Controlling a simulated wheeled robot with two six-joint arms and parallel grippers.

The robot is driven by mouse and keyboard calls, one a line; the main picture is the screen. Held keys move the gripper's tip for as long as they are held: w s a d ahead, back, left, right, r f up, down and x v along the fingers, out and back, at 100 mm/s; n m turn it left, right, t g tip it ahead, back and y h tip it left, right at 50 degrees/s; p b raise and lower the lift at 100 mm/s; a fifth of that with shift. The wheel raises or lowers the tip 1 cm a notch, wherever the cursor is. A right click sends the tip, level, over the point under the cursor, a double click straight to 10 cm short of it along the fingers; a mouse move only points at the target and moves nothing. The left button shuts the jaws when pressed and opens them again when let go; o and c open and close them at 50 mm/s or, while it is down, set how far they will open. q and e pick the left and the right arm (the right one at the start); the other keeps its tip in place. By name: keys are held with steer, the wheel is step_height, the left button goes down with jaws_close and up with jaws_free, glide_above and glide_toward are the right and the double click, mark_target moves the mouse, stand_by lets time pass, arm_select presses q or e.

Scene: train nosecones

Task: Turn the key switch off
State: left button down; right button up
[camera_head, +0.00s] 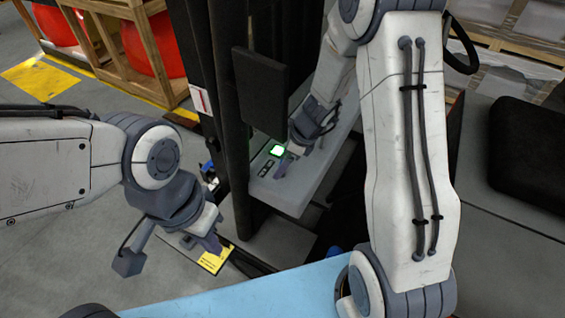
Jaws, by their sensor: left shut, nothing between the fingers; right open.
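A light-grey control panel (290,197) stands in the middle, with a small screen (277,150) framed in green and a dark row of controls (266,167) on it. I cannot make out the key switch; it may be among these small controls or behind my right gripper. My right gripper (284,167) reaches down over the panel beside the screen, with its fingers open; whether they touch anything is too small to tell. My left gripper (213,246) is shut and empty, low at left of the panel, over a yellow label (215,259).
Dark upright posts (212,100) and a black flat box (261,93) stand close behind and left of the panel. A light-blue surface (250,292) lies in front. A black seat-like pad (528,155) is at right. Wooden crates with red round objects (150,45) stand at the back left.

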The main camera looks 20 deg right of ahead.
jaws_close()
steer(key=shift+n, duration=0.3)
steer(key=n+g+p, duration=0.1)
steer(key=n, duration=0.1)
steer(key=shift+w+r+n+y+p, duration=0.1)
steer(key=shift+n+y+p, duration=0.2)
steer(key=shift+p, duration=0.1)
steer(key=n+g+p, duration=0.1)
steer(key=n, duration=0.2)
steer(key=shift+w+n+g, duration=0.1)
steer(key=shift+n+g, duration=0.2)
steer(key=shift+n, duration=0.1)
steer(key=n+g, duration=0.1)
steer(key=n, duration=0.2)
steer(key=shift+w+n+p, duration=0.1)
steer(key=shift+n+p, duration=0.2)
steer(key=shift+w+n+g+h, duration=0.1)
steer(key=shift+n+g+h, duration=0.25)
steer(key=shift+n, duration=0.7)
steer(key=shift+n+g+h, duration=0.15)
steer(key=shift+n+g, duration=0.4)
steer(key=shift+n, duration=0.5)
